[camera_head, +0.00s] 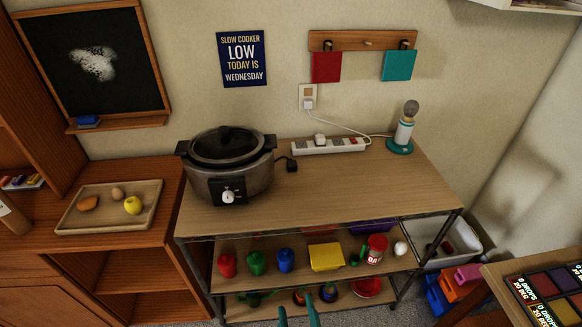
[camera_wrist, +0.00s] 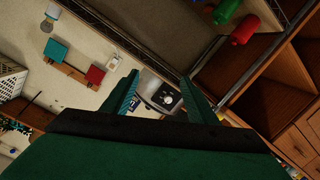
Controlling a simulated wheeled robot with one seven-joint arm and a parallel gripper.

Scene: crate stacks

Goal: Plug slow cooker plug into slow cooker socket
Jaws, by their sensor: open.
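The slow cooker (camera_head: 240,178) stands on the wooden shelf top, black lid on. Its black plug (camera_head: 292,165) lies right of the cooker on a short cord, apart from any socket. The white power strip (camera_head: 345,146) lies against the wall, right of the plug, with a white plug (camera_head: 320,140) on its left part. No socket is visibly marked for the cooker. My gripper (camera_head: 298,318) shows green fingertips at the bottom edge, far in front of the plug. In the wrist view my gripper (camera_wrist: 159,76) is open and empty, with the cooker (camera_wrist: 160,92) seen beyond its fingers.
A lamp (camera_head: 403,130) stands right of the strip; a white cord runs to the wall outlet (camera_head: 308,97). A tray (camera_head: 75,226) with food sits left. Lower shelves hold several colored items. A table (camera_head: 500,280) is at lower right. The shelf top's front is clear.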

